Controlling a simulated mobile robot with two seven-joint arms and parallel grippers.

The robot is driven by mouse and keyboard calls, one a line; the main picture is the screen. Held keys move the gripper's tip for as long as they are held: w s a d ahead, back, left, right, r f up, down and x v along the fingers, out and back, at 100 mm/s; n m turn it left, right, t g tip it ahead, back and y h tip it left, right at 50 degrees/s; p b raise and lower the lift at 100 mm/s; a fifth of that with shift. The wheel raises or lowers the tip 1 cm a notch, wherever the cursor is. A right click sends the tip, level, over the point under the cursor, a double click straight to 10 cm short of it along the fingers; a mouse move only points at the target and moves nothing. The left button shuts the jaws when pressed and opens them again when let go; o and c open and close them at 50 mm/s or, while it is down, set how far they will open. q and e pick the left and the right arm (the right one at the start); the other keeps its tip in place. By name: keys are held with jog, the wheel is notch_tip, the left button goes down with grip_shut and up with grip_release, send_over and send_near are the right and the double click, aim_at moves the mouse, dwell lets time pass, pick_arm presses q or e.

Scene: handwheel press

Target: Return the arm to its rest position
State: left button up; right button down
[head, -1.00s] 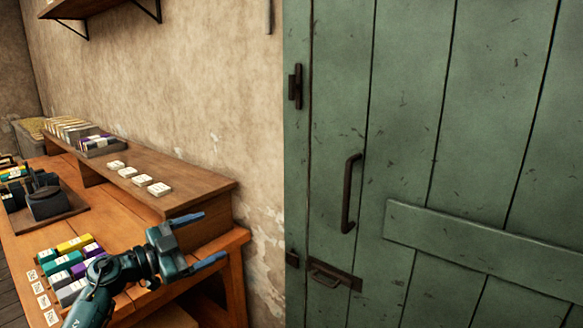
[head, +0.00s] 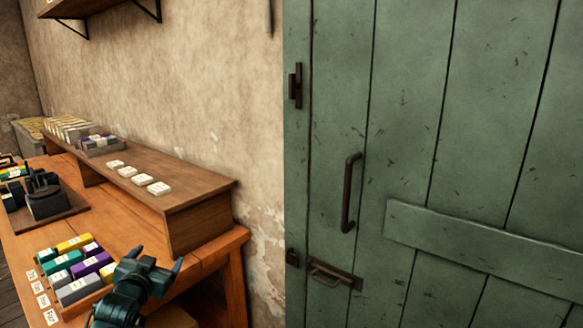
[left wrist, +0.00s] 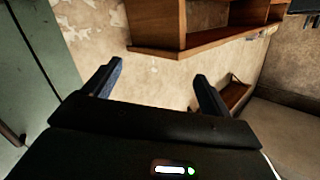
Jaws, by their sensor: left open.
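My left gripper (head: 155,263) is low in the head view, in front of the near right part of the wooden bench (head: 215,250). Its two fingers are apart and nothing is between them. In the left wrist view the open fingers (left wrist: 158,85) point towards the plaster wall, with the wooden furniture above. My right gripper is not in view.
A green plank door (head: 470,130) with a dark handle (head: 350,193) fills the right side. Coloured boxes (head: 78,290) lie on the bench beside my gripper. A raised wooden shelf (head: 190,192) bears several white cards. A dark press-like device (head: 45,200) stands further left.

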pick_arm(q)
jog(key=s+d+f+g+h, duration=0.25)
jog(key=s+d+f, duration=0.65)
jog(key=s+f, duration=0.55)
jog(key=s+d+f+g, duration=0.1)
jog(key=s+d, duration=0.2)
jog(key=s, duration=0.4)
jog(key=s+d+f+g+h, duration=0.1)
jog(key=s+d+f, duration=0.1)
jog(key=s, duration=0.5)
jog(key=s+d+f+g, duration=0.1)
jog(key=s+d+f, duration=0.1)
jog(key=s, duration=0.5)
jog(key=shift+s+d+h, duration=0.25)
jog(key=shift+d+h, duration=0.1)
jog(key=shift+d, duration=0.55)
